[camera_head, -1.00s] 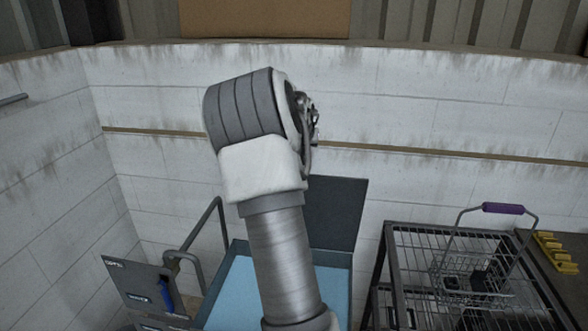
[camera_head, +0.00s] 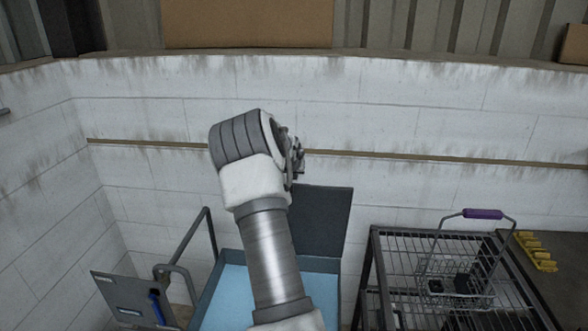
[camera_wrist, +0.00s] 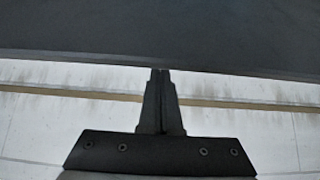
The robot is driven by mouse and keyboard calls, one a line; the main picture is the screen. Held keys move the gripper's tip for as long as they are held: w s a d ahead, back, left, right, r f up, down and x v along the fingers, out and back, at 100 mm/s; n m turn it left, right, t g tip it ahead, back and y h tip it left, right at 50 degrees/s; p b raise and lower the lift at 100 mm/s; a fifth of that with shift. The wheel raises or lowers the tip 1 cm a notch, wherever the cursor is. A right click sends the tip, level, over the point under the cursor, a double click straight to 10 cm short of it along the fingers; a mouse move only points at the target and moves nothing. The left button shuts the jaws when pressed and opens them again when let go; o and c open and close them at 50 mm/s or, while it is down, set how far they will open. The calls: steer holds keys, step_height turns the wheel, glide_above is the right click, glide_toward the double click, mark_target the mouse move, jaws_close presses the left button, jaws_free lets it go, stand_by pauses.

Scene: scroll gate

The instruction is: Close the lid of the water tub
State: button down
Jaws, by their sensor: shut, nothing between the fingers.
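The water tub (camera_head: 209,291) stands at the bottom centre of the head view, open, with light blue water inside. Its dark grey lid (camera_head: 322,222) stands raised at the back right of the tub. My arm crosses in front of the tub and hides part of the tub and lid. My gripper (camera_head: 298,160) is mostly hidden behind my wrist, above the lid in the picture. In the wrist view my gripper (camera_wrist: 161,72) is shut and empty. Its fingertips meet the lower edge of a dark panel, apparently the lid (camera_wrist: 160,35); I cannot tell whether they touch.
A metal rack (camera_head: 372,285) with a purple-handled wire basket (camera_head: 483,214) stands right of the tub. Yellow pieces (camera_head: 536,252) lie on a dark surface at far right. A grey panel with a blue handle (camera_head: 157,305) and a bent rail (camera_head: 190,235) are at left. A white wall closes the back.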

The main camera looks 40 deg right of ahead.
steer(key=shift+s+a+f, duration=0.1)
steer(key=shift+s+a, duration=0.5)
steer(key=shift+a, duration=0.15)
steer(key=shift+a+f, duration=0.1)
